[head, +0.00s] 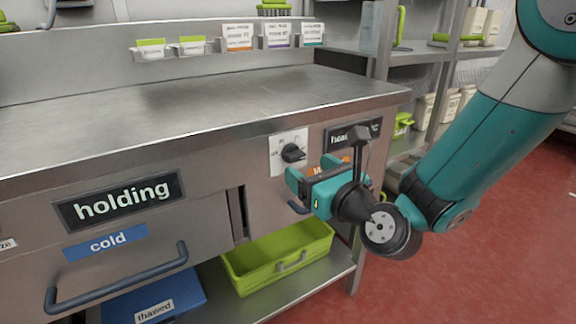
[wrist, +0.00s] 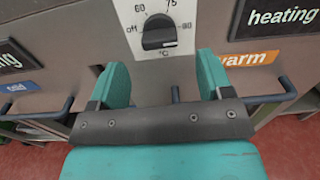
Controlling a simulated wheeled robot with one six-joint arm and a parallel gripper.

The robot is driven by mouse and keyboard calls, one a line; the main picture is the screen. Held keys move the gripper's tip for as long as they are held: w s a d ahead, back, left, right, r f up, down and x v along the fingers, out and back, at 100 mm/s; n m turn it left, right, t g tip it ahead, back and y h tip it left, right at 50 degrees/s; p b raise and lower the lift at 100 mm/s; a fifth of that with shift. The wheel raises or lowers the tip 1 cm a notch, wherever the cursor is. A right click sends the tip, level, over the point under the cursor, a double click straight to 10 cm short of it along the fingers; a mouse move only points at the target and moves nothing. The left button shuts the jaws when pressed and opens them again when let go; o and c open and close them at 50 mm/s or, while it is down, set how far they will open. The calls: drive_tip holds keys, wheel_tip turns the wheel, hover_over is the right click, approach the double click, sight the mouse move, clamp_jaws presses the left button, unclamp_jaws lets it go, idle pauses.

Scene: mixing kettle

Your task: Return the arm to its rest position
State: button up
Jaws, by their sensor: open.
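My gripper (head: 298,183) is teal and sits in front of the steel counter's front panel, below the black rotary knob (head: 292,153). In the wrist view my gripper (wrist: 160,80) has its two teal fingers spread apart with nothing between them. The fingers look apart from the knob. My arm comes in from the upper right of the head view.
A "holding" drawer with a dark handle (head: 118,283) is at left. A drawer handle (wrist: 262,98) lies close by my right finger in the wrist view. A green bin (head: 278,256) stands on the lower shelf. Shelving (head: 405,58) stands behind my arm. Red floor (head: 490,275) is open at right.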

drive_tip(key=shift+b+v, duration=0.6)
drive_tip(key=shift+v, duration=0.6)
